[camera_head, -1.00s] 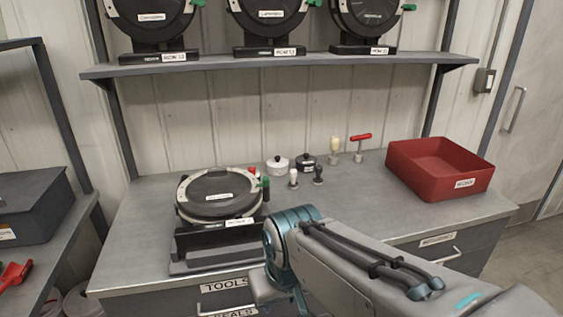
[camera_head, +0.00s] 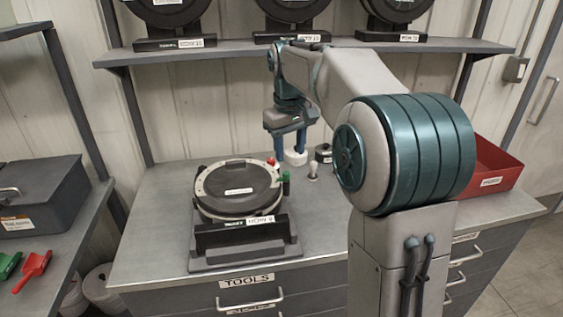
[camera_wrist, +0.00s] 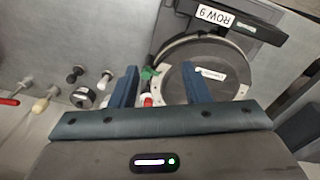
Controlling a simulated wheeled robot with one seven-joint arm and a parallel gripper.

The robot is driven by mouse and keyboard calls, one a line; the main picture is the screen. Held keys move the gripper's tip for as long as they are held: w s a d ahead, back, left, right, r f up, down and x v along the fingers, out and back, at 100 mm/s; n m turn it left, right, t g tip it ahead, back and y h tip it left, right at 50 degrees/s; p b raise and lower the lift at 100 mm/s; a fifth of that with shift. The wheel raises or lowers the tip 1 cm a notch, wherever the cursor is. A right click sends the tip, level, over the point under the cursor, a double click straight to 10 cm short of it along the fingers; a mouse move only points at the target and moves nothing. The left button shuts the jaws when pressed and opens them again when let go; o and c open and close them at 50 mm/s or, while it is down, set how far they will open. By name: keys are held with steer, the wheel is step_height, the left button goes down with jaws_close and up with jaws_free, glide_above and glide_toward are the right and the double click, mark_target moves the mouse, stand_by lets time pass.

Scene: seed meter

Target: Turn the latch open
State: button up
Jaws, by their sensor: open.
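The seed meter (camera_head: 238,190) is a round dark disc housing in a black stand on the grey bench. Its green latch handle (camera_head: 286,183) stands at the right rim, near a small red knob (camera_head: 271,162). My gripper (camera_head: 290,154) is open, pointing down, above and behind the latch side of the meter. In the wrist view the green latch (camera_wrist: 148,73) and the red knob (camera_wrist: 147,101) show between the spread fingers, the red one partly hidden. The meter disc (camera_wrist: 222,90) lies behind the right finger. Neither finger visibly touches the latch.
A red bin (camera_head: 492,170) is partly hidden by my arm. A shelf (camera_head: 230,50) with more meters hangs above. The bench left of the meter is clear.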

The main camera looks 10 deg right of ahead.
steer(key=n+g+p, duration=0.1)
steer(key=n, duration=0.1)
glide_above(286, 173)
step_height(286, 173, down, 14)
steer(key=shift+w+r, duration=0.1)
stand_by(0.4)
jaws_close()
